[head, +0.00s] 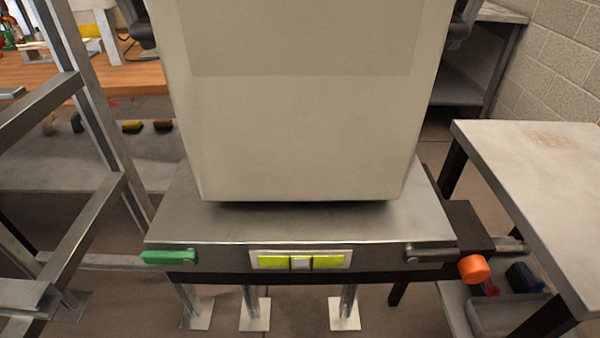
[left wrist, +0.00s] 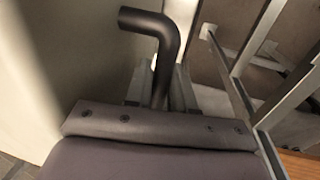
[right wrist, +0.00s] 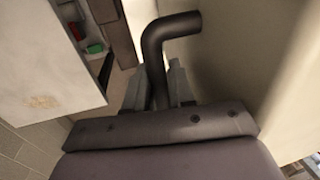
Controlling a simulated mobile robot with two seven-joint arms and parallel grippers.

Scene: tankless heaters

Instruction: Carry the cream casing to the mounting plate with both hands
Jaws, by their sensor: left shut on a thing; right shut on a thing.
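The cream casing (head: 300,130) is a large upright box in the middle of the head view, its top cut off by the frame. Its cream side also shows in the left wrist view (left wrist: 35,70) and the right wrist view (right wrist: 240,60). My left gripper (left wrist: 158,90) is shut on a dark bent handle (left wrist: 150,22) at the casing's side. My right gripper (right wrist: 160,90) is shut on a matching handle (right wrist: 172,25) on the other side. I cannot make out the mounting plate.
A steel-topped stand (head: 165,225) lies under the casing, with dark shadow between; I cannot tell if they touch. It has a green lever (head: 168,257) and an orange knob (head: 474,268). A metal frame (head: 85,130) stands left, a grey table (head: 540,190) right.

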